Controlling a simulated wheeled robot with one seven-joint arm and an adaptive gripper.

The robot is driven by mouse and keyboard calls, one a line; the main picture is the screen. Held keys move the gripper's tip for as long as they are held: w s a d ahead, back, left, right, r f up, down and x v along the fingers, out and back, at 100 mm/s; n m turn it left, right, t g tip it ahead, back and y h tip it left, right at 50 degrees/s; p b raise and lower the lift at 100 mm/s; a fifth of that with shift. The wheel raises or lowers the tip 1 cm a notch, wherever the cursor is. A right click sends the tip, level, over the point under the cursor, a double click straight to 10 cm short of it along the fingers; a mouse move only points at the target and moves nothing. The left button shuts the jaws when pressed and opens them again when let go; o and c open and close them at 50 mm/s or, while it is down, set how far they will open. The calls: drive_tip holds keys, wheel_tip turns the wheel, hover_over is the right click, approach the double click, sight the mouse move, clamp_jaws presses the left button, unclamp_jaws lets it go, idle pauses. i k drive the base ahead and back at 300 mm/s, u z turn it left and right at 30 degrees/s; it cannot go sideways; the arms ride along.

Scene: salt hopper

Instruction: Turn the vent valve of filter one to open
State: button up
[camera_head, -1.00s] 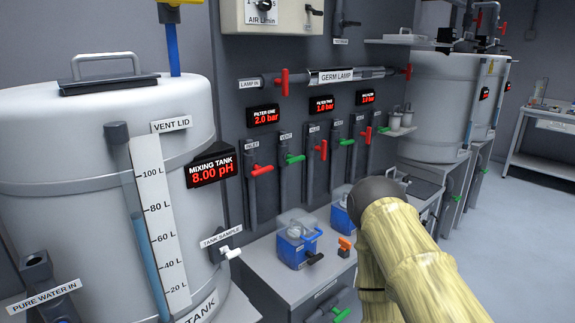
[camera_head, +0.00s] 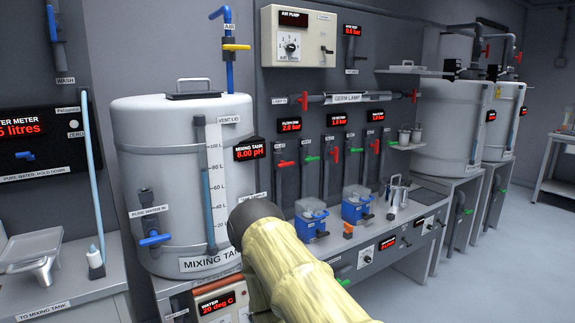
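The filter one display (camera_head: 289,125) reads 2.0 bar on the dark wall panel, right of the mixing tank. Below it hang two pipes. The left one, labelled inlet in the earlier frame, has a red handle (camera_head: 286,163). The right one, labelled vent there, has a small green handle (camera_head: 312,158), which lies roughly crosswise to its pipe. My arm, in a pale yellow sleeve with a dark joint, rises from the bottom centre, below and left of these valves. My gripper is not in view, and nothing shows of what it holds.
The white mixing tank (camera_head: 170,165) stands left of the valves. Blue-based containers (camera_head: 312,222) and an orange item (camera_head: 348,230) sit on the counter below them. The germ lamp (camera_head: 358,98) runs above. Open floor (camera_head: 480,275) lies at the right.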

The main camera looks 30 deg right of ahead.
sight(308, 159)
drive_tip(key=z, duration=0.55)
drive_tip(key=i, duration=0.45)
drive_tip(key=z, duration=0.9)
drive_tip(key=i, duration=0.65)
drive_tip(key=z, duration=0.1)
